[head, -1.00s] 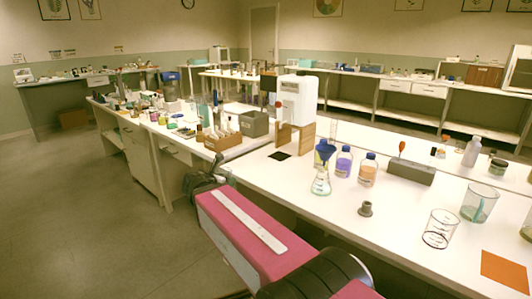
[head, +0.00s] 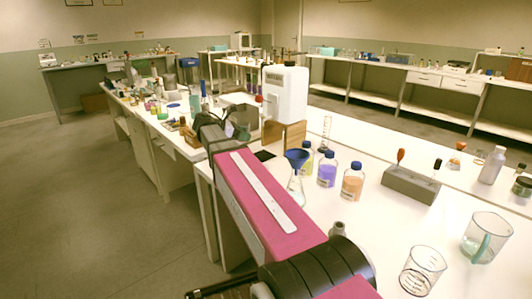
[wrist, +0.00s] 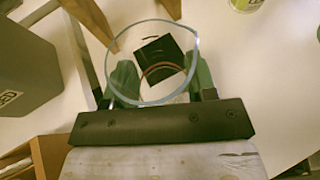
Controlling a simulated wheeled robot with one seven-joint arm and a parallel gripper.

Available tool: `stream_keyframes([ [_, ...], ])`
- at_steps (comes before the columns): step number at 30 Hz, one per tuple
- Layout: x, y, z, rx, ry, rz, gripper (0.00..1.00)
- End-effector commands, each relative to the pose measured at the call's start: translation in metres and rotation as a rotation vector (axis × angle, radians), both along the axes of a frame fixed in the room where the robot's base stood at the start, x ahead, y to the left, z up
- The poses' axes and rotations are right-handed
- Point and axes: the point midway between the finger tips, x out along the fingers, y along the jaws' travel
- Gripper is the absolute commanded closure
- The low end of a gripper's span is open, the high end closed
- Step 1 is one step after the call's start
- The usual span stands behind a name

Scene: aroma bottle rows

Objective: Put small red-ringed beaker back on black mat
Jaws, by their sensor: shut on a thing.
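My gripper (wrist: 162,82) is shut on a clear glass beaker (wrist: 128,48), its green fingers on either side of the glass. The beaker's round rim faces the wrist camera, and a thin reddish-brown arc shows inside it. The black mat (wrist: 163,56) shows through the glass, beyond the beaker; I cannot tell the gap between them. In the head view the mat (head: 264,155) lies on the white bench, just right of my gripper (head: 238,128). The beaker is hard to make out there.
A white dispenser (head: 285,92) on a wooden stand (head: 292,134) stands just behind the mat. A flask with a blue funnel (head: 297,157) and blue-capped bottles (head: 327,170) stand to its right. A grey box (wrist: 22,62) is at the left in the wrist view.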

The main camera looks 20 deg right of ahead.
Motion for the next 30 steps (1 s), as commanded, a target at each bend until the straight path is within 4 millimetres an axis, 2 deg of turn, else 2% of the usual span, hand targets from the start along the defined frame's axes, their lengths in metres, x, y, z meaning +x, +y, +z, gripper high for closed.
stream_keyframes([
  [6,0.005,-0.045,-0.027,0.000,0.001,-0.002,0.75],
  [13,0.010,-0.081,-0.049,0.000,0.000,0.000,0.75],
  [16,0.011,-0.088,-0.054,0.000,-0.001,0.002,0.75],
  [22,0.011,-0.090,-0.063,0.000,0.001,0.004,0.75],
  [30,0.011,-0.090,-0.094,-0.001,0.001,0.004,0.75],
])
